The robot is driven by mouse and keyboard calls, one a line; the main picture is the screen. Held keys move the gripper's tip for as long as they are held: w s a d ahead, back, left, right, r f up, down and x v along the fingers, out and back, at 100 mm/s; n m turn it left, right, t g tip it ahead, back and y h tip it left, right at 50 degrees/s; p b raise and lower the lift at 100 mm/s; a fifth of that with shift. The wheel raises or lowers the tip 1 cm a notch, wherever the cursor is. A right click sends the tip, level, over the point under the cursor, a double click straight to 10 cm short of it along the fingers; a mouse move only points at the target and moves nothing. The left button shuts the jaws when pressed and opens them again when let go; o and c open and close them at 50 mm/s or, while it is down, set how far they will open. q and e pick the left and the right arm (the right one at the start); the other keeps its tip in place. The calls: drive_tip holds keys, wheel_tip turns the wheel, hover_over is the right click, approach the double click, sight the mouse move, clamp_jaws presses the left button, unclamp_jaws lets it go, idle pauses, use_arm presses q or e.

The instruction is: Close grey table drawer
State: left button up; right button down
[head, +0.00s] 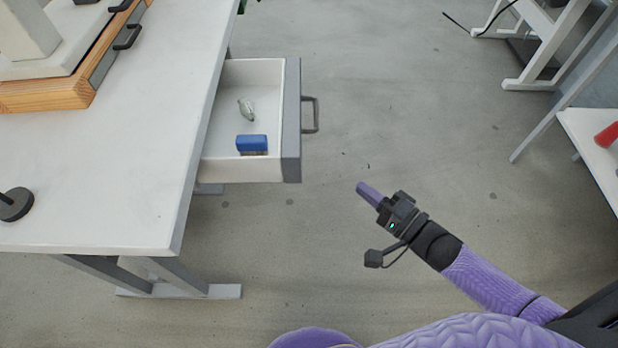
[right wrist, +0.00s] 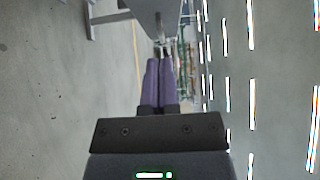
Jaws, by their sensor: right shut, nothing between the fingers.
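The grey table drawer (head: 291,125) is pulled out from the right side of the white table (head: 120,150) in the head view. It has a grey front with a dark bar handle (head: 311,115) and a white inside. A blue block-like item (head: 252,143) and a small clear-grey object (head: 246,109) lie in it. My right gripper (head: 362,188) is shut and empty, below and to the right of the drawer front, apart from it. In the right wrist view its purple fingers (right wrist: 160,85) lie together. My left gripper is not in view.
A wooden-framed box with dark handles (head: 60,90) and a round black weight-like object (head: 15,204) stand on the table. Another white table (head: 595,150) with a red item is at the right. The floor (head: 400,100) between them is clear.

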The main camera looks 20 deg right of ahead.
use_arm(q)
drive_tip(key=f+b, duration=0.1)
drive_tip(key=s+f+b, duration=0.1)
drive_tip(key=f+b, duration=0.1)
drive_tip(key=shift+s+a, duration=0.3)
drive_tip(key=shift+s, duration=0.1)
use_arm(e)
drive_tip(key=w+a, duration=0.7)
drive_tip(key=shift+w+a, duration=0.35)
drive_tip(key=shift+w, duration=0.05)
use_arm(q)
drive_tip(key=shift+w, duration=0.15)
use_arm(e)
drive_tip(key=shift+r, duration=0.1)
